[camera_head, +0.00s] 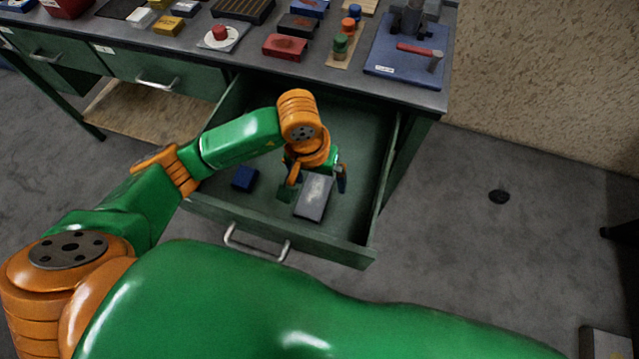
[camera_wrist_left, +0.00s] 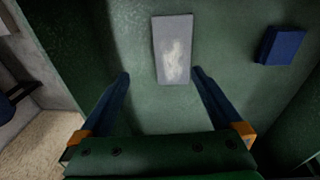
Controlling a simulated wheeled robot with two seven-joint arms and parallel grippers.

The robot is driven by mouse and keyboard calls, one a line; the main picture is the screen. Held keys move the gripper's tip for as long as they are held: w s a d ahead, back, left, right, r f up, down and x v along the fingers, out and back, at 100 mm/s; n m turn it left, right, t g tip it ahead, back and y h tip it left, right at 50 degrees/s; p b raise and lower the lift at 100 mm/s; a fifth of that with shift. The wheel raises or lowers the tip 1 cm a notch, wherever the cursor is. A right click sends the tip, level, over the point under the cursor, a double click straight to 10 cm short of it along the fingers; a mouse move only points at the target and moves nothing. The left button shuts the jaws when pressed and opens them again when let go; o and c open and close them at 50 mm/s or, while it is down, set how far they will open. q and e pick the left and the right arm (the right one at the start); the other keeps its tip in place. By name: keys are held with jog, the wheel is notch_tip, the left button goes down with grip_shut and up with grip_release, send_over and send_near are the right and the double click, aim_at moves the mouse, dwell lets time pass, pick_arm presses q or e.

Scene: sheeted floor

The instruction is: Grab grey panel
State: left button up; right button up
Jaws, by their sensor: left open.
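The grey panel (camera_head: 314,198) lies flat in the open green drawer (camera_head: 376,150), towards its front. In the left wrist view the grey panel (camera_wrist_left: 173,48) has a pale worn patch and lies just beyond the fingertips, roughly centred between them. My left gripper (camera_head: 318,184) is open and empty above the drawer, at the panel's back end. Its two dark blue fingers (camera_wrist_left: 160,76) are spread wider than the panel and do not touch it. My right gripper is not in view.
A blue block (camera_head: 244,178) lies in the drawer left of the panel and also shows in the left wrist view (camera_wrist_left: 279,45). Drawer walls surround both. The workbench top (camera_head: 340,77) above holds several blocks, tools and a blue board (camera_head: 407,62). Floor at the right is mostly clear.

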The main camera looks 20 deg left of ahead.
aim_at(314, 195)
pick_arm(q)
jog(key=shift+w+a+f+y, duration=0.2)
jog(key=shift+a+y, duration=0.1)
jog(key=shift+a, duration=0.2)
jog(key=shift+w+a+f+y, duration=0.15)
jog(key=shift+a+y, duration=0.15)
jog(key=shift+a, duration=0.2)
jog(key=shift+s+f+p, duration=0.2)
jog(key=shift+f+p, duration=0.1)
jog(key=f, duration=0.2)
jog(key=f+p, duration=0.1)
jog(key=shift+s+d, duration=0.3)
jog(key=shift+s, duration=0.1)
jog(key=f, duration=0.2)
jog(key=shift+w+f, duration=0.3)
jog(key=shift+f, duration=0.1)
jog(key=c, duration=1.6)
